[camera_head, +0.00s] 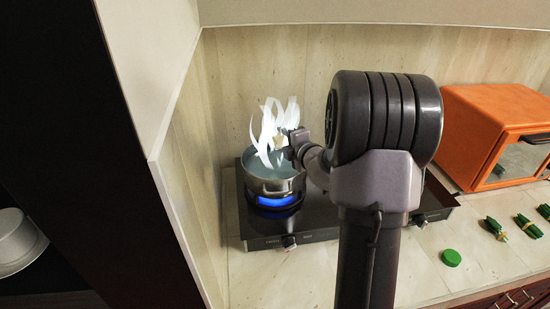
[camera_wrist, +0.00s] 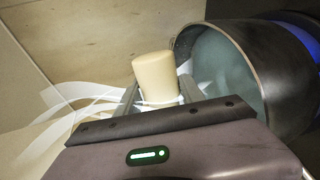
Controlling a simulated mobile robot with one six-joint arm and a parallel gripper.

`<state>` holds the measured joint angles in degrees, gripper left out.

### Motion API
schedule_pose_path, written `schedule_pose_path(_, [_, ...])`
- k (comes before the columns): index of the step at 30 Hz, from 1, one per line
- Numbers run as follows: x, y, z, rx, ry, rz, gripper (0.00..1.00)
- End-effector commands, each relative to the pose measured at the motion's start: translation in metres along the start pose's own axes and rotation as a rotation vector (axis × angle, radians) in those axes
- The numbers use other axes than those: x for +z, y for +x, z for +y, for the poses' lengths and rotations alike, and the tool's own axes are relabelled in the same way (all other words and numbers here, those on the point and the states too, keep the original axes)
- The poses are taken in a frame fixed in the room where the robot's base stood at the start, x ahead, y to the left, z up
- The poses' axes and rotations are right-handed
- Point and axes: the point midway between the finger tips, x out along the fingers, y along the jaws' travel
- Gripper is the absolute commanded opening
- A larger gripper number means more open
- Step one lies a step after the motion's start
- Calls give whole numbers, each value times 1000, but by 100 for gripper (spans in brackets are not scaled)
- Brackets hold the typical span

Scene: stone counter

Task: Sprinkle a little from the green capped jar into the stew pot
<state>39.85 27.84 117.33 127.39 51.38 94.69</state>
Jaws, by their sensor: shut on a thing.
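The stew pot (camera_head: 269,185) is a metal pot standing on a lit burner with a blue flame; white wisps of steam rise over it. My gripper (camera_head: 284,144) is above the pot, shut on a small cream-coloured jar (camera_head: 278,141). In the wrist view the jar (camera_wrist: 154,76) sits between the two fingers of my gripper (camera_wrist: 158,96), and the pot (camera_wrist: 237,85) opens just to its right. No cap shows on the jar; one end is hidden by my gripper. A round green cap (camera_head: 451,257) lies apart on the counter.
The pot stands on a black cooktop (camera_head: 262,229) beside the wall. An orange oven (camera_head: 487,128) stands at the right. Several tied green bundles (camera_head: 496,229) lie on the counter at the right. A metal pot (camera_head: 18,245) shows at the far left.

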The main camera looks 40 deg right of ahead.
Motion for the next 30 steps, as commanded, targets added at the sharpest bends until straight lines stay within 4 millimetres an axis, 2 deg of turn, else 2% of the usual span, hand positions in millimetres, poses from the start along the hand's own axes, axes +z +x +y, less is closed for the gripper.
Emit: schedule_pose_path(30, [-1,0,2,3,-49,-14,0])
